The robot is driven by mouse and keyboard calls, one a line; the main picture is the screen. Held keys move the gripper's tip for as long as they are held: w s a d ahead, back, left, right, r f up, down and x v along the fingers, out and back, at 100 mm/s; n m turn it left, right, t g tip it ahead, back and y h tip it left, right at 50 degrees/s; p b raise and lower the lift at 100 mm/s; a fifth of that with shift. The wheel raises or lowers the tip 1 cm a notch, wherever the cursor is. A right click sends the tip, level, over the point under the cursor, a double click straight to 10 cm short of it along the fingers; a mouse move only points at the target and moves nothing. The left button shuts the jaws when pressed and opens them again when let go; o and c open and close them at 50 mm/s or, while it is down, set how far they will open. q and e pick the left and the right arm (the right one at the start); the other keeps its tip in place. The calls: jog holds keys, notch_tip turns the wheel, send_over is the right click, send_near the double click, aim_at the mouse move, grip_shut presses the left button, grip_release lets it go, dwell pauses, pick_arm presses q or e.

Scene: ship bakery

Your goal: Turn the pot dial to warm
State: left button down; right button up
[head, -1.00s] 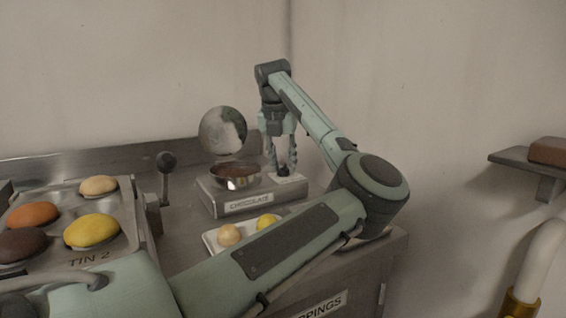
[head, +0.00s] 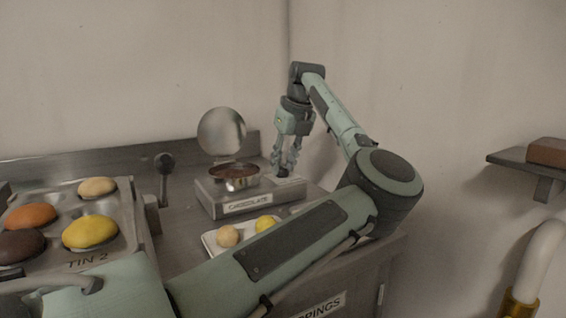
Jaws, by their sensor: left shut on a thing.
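The chocolate pot (head: 236,184) is a small metal bowl of dark brown chocolate, set in a grey box base (head: 213,200) labelled CHOCOLATE. A round shiny lid (head: 221,131) stands raised behind the bowl. The pot dial (head: 281,172) is a small dark knob on the right part of the base's top. My left gripper (head: 284,167) points down over it, shut on the dial, and its fingers hide much of the knob. Any marks around the dial are too small to read. My right gripper is out of view.
A small white tray (head: 210,241) with a tan and a yellow ball stands before the pot, partly behind my left forearm. A tin marked TIN 2 (head: 122,250) with several coloured buns is at left. A dark-knobbed lever (head: 165,163) stands between. A wall shelf (head: 508,160) is at right.

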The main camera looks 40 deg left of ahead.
pick_arm(q)
jog(key=shift+w+n+g, duration=0.1)
jog(key=shift+n+g, duration=0.3)
jog(key=shift+n, duration=0.6)
jog(key=n+g, duration=0.1)
jog(key=n, duration=0.1)
jog(key=shift+n, duration=0.3)
jog(key=shift+w+n+g, duration=0.1)
jog(key=shift+n+g, duration=0.2)
jog(key=shift+n, duration=0.5)
jog(key=shift+n+g, duration=0.3)
jog(key=shift+n, duration=1)
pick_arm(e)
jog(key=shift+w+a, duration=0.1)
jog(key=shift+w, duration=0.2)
pick_arm(q)
jog(key=shift+h, duration=0.3)
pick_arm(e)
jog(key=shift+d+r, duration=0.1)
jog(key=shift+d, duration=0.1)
pick_arm(q)
jog(key=c, duration=1.5)
grip_release()
jog(key=o, duration=0.3)
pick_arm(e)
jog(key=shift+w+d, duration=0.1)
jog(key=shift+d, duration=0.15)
